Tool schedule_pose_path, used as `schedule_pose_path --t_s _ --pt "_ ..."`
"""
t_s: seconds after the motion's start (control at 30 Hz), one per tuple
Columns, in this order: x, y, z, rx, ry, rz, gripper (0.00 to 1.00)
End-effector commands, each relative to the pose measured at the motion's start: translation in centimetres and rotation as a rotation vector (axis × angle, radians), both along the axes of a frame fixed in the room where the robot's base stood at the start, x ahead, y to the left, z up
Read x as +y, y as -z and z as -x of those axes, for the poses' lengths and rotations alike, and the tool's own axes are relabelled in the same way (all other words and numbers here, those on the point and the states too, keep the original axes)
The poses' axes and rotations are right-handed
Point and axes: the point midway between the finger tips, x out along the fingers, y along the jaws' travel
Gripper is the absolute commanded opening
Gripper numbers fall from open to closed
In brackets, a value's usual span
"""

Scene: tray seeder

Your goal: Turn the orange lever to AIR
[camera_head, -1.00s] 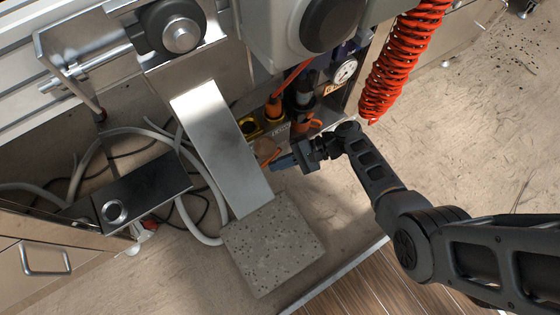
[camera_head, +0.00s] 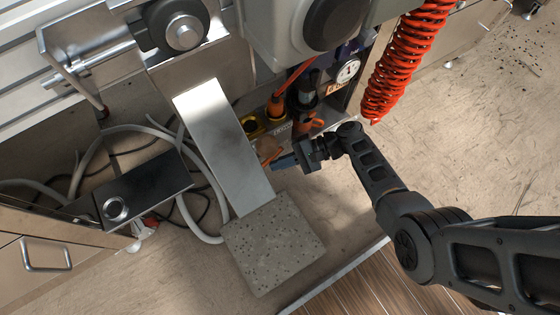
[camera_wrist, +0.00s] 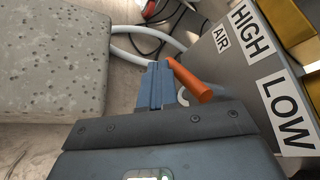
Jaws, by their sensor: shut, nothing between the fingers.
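The orange lever (camera_wrist: 190,80) shows in the wrist view, just right of the fingertips of my gripper (camera_wrist: 158,72). The fingers are shut with nothing between them and lie close beside the lever; I cannot tell whether they touch it. An AIR label (camera_wrist: 221,38) is on the grey panel (camera_wrist: 222,72), up and right of the lever. In the head view my gripper (camera_head: 276,163) is beside the metal plate, and a small part of the orange lever (camera_head: 270,157) shows above the fingertips.
HIGH (camera_wrist: 250,30) and LOW (camera_wrist: 287,112) labels are on the panel. A speckled block (camera_head: 274,245) stands below the sloping metal plate (camera_head: 222,140). A red coiled hose (camera_head: 405,60) hangs at the right. Grey hoses (camera_head: 215,215) run on the left.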

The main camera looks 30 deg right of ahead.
Motion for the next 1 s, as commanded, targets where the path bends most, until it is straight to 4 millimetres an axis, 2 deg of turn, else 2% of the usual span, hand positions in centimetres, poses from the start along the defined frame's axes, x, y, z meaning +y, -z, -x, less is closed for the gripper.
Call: schedule_pose_path --t_s 0.67,1.0 --pt "0.0 -0.1 0.0 0.0 0.0 0.0 0.0" --pt "0.0 -1.4 0.0 -0.001 0.0 0.0 0.0"
